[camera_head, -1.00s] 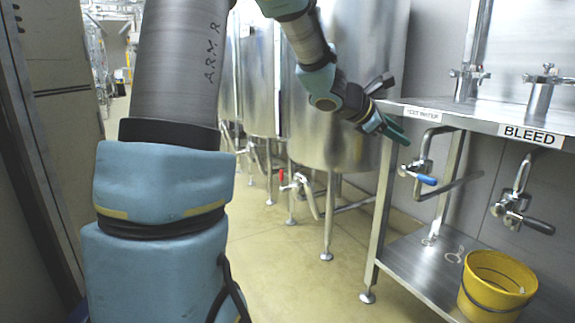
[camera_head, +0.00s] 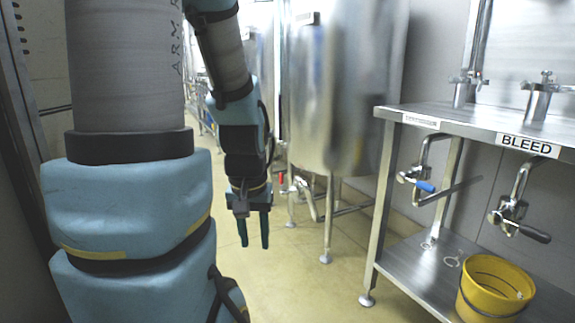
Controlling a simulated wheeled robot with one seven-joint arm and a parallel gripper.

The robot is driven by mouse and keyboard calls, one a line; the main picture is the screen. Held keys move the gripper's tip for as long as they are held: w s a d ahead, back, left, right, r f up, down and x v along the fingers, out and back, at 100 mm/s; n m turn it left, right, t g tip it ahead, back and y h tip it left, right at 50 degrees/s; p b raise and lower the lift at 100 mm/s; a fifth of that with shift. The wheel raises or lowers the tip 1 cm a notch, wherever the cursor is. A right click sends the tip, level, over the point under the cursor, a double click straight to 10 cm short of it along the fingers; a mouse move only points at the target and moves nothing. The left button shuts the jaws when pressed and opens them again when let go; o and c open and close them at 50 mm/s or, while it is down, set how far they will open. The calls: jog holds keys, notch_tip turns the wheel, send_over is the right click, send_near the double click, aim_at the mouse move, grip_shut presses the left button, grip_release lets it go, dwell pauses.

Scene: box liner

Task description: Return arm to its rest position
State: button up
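My gripper (camera_head: 254,234) hangs at the end of my arm, left of the middle of the picture, with its fingers pointing down. Its two dark green fingers stand apart with only floor showing between them, so it is open and empty. It is in front of the steel tanks and left of the steel bench, apart from both. My upper arm and its blue joint covers fill the left side of the view.
A steel bench (camera_head: 462,124) with a BLEED label (camera_head: 526,145) stands at the right. Two valves (camera_head: 419,183) hang under its top. A yellow bucket (camera_head: 494,290) sits on its lower shelf. A large steel tank (camera_head: 345,90) stands behind. Floor (camera_head: 300,270) between arm and bench is clear.

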notch_tip(320, 180, up, 28)
jog(key=p, duration=2.6)
jog(key=shift+f, duration=0.2)
jog(key=shift+o, duration=0.3)
jog(key=shift+r, duration=0.2)
jog(key=shift+o, duration=0.7)
jog(key=shift+p, duration=0.3)
jog(key=shift+o, duration=0.3)
jog(key=shift+w, duration=0.1)
